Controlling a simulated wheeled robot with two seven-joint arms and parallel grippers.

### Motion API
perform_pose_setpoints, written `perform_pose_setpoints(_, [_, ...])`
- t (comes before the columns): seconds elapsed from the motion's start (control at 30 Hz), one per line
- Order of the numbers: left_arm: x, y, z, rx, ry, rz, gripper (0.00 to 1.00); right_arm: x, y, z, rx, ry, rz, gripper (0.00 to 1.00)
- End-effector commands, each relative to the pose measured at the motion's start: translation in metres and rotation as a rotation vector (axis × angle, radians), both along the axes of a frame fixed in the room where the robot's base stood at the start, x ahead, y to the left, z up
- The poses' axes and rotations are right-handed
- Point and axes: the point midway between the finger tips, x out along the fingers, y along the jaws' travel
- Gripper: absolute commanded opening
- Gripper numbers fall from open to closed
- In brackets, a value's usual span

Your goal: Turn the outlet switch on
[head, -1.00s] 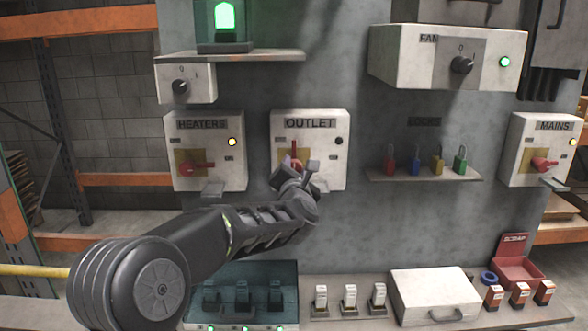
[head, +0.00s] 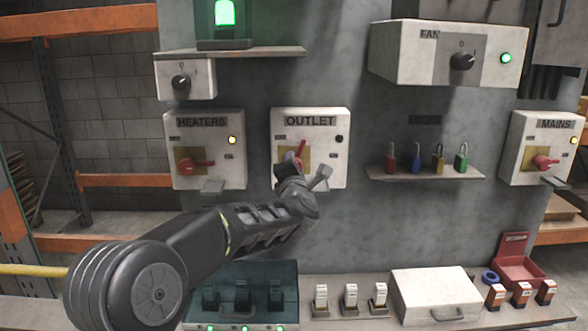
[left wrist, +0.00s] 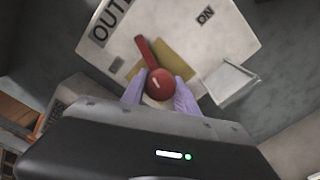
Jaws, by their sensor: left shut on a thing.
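The outlet box (head: 327,173) is a white panel labelled OUTLET, on the grey wall in the middle of the head view. Its red switch handle (head: 301,149) sits on a yellow plate and points up, leaning a little right. The small lamp (head: 339,139) at the box's upper right is dark. My left gripper (head: 291,160) is at the switch and covers its lower part in the head view. In the left wrist view its purple fingers (left wrist: 158,96) are shut on the handle's round red hub (left wrist: 160,82), one on each side. My right gripper is not in view.
The heaters box (head: 205,123) stands left with a lit yellow lamp. The fan box (head: 405,55) and mains box (head: 530,165) are to the right. A shelf (head: 425,175) with several padlocks is right of the outlet. A bench with cases runs below.

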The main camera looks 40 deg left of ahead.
Motion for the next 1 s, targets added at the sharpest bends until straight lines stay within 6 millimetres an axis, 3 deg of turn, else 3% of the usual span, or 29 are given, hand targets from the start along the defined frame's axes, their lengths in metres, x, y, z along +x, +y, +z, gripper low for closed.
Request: perform_pose_setpoints(1.0, [0.000,-0.001,0.001,0.758,0.580,-0.003,0.00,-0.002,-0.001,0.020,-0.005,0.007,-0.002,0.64])
